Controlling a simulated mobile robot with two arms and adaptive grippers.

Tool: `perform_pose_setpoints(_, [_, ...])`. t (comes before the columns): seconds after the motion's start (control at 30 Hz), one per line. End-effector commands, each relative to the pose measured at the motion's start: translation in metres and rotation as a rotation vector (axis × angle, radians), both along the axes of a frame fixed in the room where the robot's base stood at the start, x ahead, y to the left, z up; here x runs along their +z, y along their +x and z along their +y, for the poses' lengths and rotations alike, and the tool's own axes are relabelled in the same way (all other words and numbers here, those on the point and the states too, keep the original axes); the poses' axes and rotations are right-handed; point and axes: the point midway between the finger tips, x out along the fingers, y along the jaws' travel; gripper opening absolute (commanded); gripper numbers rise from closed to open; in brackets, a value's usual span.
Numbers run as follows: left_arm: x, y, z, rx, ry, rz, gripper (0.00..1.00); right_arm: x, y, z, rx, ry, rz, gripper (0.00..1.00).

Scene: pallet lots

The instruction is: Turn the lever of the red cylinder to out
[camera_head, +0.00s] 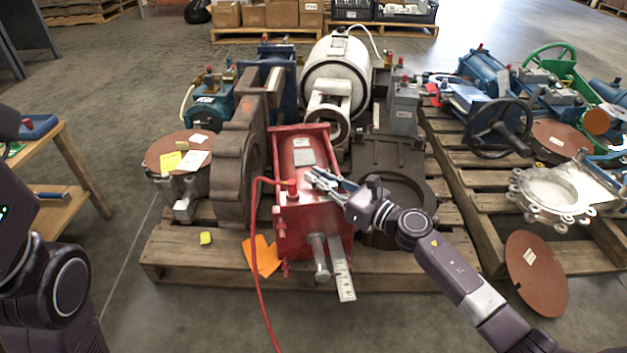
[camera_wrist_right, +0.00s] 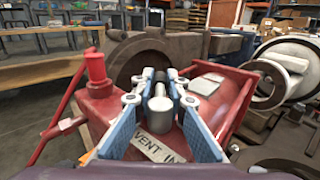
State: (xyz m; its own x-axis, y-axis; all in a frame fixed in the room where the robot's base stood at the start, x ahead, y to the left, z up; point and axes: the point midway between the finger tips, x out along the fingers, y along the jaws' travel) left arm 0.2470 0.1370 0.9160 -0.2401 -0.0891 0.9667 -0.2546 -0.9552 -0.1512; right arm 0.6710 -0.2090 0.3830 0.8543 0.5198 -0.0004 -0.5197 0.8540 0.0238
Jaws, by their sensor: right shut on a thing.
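The red cylinder (camera_head: 310,215) sits on the wooden pallet in the middle of the head view, with a red hose fixed to its top. My right gripper (camera_head: 318,178) is on its top face. In the wrist view the gripper's blue-padded fingers (camera_wrist_right: 160,88) are on either side of a small grey metal lever (camera_wrist_right: 161,112) and shut on it. A plate (camera_wrist_right: 158,148) reading "VENT IN" lies just in front of the lever; any other lettering is hidden. The red cylinder's body (camera_wrist_right: 98,100) also shows there. My left arm shows at the left edge, but its gripper is out of view.
A brown cast housing (camera_head: 236,155) stands close left of the cylinder, and a dark ring-shaped casting (camera_head: 395,190) lies to its right. The red hose (camera_head: 257,290) trails to the floor. The pallet (camera_head: 195,255) has some bare room at front left.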

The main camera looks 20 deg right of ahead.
Motion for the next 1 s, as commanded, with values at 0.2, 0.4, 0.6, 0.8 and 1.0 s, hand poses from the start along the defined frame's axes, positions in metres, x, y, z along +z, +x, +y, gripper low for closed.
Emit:
perform_pose_setpoints(0.2, [0.000,0.000,0.000,0.000,0.000,-0.001,0.30,0.001,0.000,0.000,0.002,0.002,0.001,0.00])
perform_pose_setpoints(0.4, [0.000,0.000,0.000,0.000,0.000,-0.001,0.30,0.001,0.000,0.000,0.002,0.001,0.000,0.25])
perform_pose_setpoints(0.6, [0.000,-0.001,0.000,-0.001,0.000,-0.001,0.30,0.000,0.000,0.000,0.001,0.000,0.000,0.30])
perform_pose_setpoints(0.8, [0.000,0.000,0.000,0.000,-0.001,-0.001,0.30,0.000,-0.003,-0.002,0.000,0.000,0.000,0.30])
perform_pose_setpoints(1.0, [0.000,0.000,0.000,0.000,0.000,0.000,0.30,-0.002,-0.028,-0.017,-0.001,-0.002,0.003,0.30])
